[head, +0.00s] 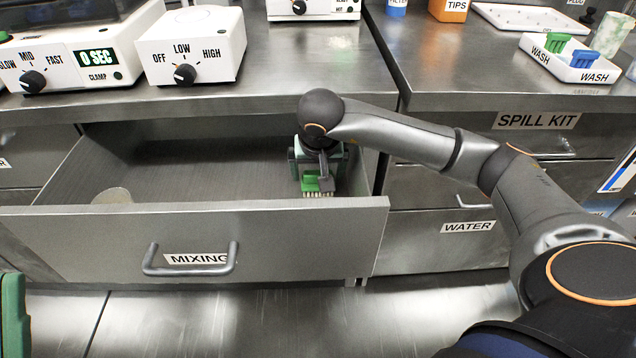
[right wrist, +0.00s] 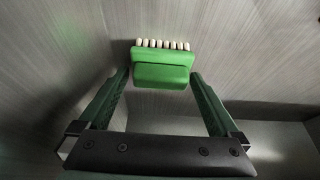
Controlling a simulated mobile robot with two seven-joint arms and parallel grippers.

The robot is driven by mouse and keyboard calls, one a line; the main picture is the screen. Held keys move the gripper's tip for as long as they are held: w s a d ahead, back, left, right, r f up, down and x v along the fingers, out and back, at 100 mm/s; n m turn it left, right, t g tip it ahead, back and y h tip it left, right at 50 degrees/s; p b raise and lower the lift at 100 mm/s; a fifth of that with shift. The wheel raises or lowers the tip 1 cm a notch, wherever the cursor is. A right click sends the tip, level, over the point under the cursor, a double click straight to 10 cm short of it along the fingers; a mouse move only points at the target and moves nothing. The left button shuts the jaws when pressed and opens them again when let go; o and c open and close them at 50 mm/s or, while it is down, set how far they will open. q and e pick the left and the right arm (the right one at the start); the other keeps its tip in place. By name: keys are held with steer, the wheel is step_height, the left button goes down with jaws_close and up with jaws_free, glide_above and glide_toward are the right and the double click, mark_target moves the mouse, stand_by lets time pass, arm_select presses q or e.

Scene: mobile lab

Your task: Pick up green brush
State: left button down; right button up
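The green brush (head: 312,184) is inside the open MIXING drawer, near its right end, with pale bristles facing the drawer front. In the right wrist view the brush (right wrist: 163,72) is between the two fingertips, bristles towards the top. My right gripper (right wrist: 161,76) reaches down into the drawer with one finger at each side of the brush. The fingertips look very close to its sides; whether they press on it is unclear. A green part at the lower left edge of the head view seems to belong to my left gripper (head: 13,312); its fingertips are not shown.
The drawer (head: 290,240) is pulled out, with front, side and back walls around the brush. A pale round object (head: 112,196) lies at its left. The counter (head: 300,60) overhangs behind, carrying a dial box (head: 190,45) and a wash tray (head: 572,70).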

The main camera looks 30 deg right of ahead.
steer(key=c, duration=1)
arm_select(q)
steer(key=shift+r, duration=0.1)
arm_select(e)
steer(key=shift+r, duration=0.1)
